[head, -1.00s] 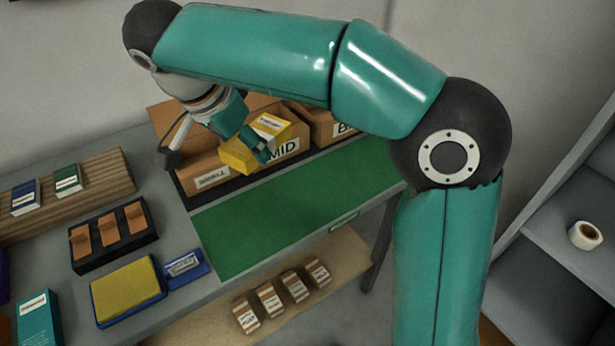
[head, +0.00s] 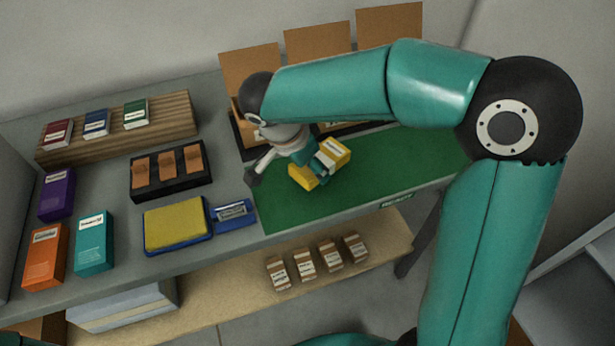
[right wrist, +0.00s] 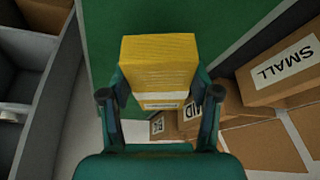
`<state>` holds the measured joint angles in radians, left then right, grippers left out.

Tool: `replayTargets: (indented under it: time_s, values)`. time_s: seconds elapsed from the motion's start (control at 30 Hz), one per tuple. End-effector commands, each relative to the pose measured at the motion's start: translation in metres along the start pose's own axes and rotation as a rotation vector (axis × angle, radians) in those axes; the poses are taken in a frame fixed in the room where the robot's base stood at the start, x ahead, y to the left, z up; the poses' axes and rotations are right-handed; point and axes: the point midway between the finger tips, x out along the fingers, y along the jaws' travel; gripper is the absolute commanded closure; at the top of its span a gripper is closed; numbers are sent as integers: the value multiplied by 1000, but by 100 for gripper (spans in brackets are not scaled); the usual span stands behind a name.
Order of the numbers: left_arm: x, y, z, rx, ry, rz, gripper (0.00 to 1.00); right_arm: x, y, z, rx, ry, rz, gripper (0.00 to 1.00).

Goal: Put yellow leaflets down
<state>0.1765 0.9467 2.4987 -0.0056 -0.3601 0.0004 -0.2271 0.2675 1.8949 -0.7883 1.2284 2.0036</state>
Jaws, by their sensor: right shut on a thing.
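The yellow leaflets (head: 337,150) form a banded stack with a white label, held over the green mat (head: 280,210) on the table. My right gripper (head: 318,164) is shut on the stack, with one finger on each side. In the right wrist view, the stack (right wrist: 158,60) sits between the two fingers (right wrist: 160,96) with green mat behind it. I cannot tell whether the stack touches the mat. My left gripper is not in view.
Open cardboard boxes (head: 250,62) stand behind the mat; one is labelled SMALL (right wrist: 285,70). Left of the mat are a yellow pad in a blue tray (head: 175,226), a black holder (head: 172,190) and colored boxes. Several small bundles (head: 304,262) lie on the lower shelf.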

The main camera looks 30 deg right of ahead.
Motion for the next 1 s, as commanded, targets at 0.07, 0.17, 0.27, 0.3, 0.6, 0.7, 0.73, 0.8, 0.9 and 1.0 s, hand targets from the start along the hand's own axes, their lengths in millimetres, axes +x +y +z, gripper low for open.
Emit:
replayTargets:
  time_s: [0.07, 0.17, 0.27, 0.3, 0.6, 0.7, 0.73, 0.8, 0.9, 1.0]
  values:
    - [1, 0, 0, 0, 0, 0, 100, 12, 2, 5, -2, -1, 6, 84]
    - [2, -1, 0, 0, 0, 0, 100, 25, 1, 10, -2, 1, 6, 84]
    - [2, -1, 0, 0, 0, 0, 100, 33, 1, 14, -2, 0, 4, 84]
    - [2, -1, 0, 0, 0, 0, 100, 35, 1, 14, -1, -1, 3, 84]
    - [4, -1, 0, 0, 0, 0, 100, 36, 0, 15, 0, -1, 1, 84]
    - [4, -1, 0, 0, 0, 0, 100, 36, 0, 15, 0, -1, 2, 30]
    - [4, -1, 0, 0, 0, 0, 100, 36, 0, 15, -1, -1, 2, 25]
    - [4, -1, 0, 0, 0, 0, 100, 36, 0, 15, -1, -1, 2, 13]
    - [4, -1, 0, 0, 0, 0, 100, 36, 0, 15, -1, -1, 2, 13]
    - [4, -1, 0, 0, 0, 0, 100, 36, 0, 15, -1, -1, 2, 13]
